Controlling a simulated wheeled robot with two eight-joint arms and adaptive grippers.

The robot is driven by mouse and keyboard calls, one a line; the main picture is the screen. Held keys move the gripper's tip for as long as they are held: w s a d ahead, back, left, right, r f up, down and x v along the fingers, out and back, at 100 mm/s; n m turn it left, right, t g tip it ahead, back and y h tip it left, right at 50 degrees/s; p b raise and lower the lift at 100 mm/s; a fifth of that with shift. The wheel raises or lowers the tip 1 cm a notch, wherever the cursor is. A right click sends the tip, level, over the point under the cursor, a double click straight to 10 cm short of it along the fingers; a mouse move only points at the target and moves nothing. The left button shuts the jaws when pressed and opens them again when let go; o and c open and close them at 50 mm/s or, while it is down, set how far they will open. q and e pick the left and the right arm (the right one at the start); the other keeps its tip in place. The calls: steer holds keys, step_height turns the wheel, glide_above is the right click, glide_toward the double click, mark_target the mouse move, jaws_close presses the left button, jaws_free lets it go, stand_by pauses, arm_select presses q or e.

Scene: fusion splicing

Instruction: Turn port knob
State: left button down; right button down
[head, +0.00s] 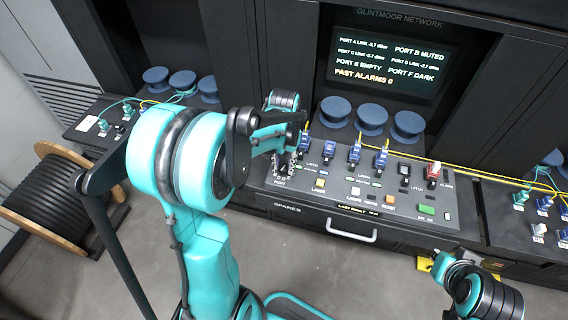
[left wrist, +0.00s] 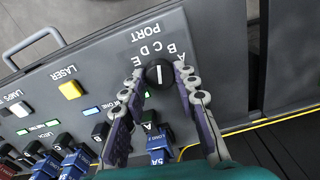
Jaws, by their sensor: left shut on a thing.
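The port knob (left wrist: 158,73) is round and black with a white line. It sits on the grey panel beside the printed word PORT and an arc of letters in the left wrist view. My left gripper (left wrist: 160,76) has a finger on each side of the knob and is shut on it.
The screen (head: 390,62) reads PORT B MUTED, PORT E EMPTY, PORT F DARK and PAST ALARMS 0. A yellow LASER button (head: 319,184), blue connectors (head: 355,153) with yellow cables and a red-topped alarm switch (head: 433,171) are on the panel. A drawer handle (head: 351,231) projects below.

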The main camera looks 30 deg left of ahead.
mark_target(285, 168)
stand_by(0.3)
arm_select(q)
steer(key=c, duration=1.2)
jaws_free()
steer(key=shift+o, duration=0.2)
steer(key=shift+r, duration=0.1)
step_height(285, 168, up, 12)
steer(key=s+d+f+t+b, duration=0.1)
steer(key=s+d+f+t, duration=0.1)
steer(key=s+d, duration=0.3)
steer(key=s+d+f+m+t+b, duration=0.1)
steer(key=s+d+f+t+b, duration=0.1)
steer(key=s+d+t, duration=0.3)
steer(key=shift+s+d+f, duration=0.35)
steer(key=shift+s+f, duration=0.3)
steer(key=shift+s, duration=0.2)
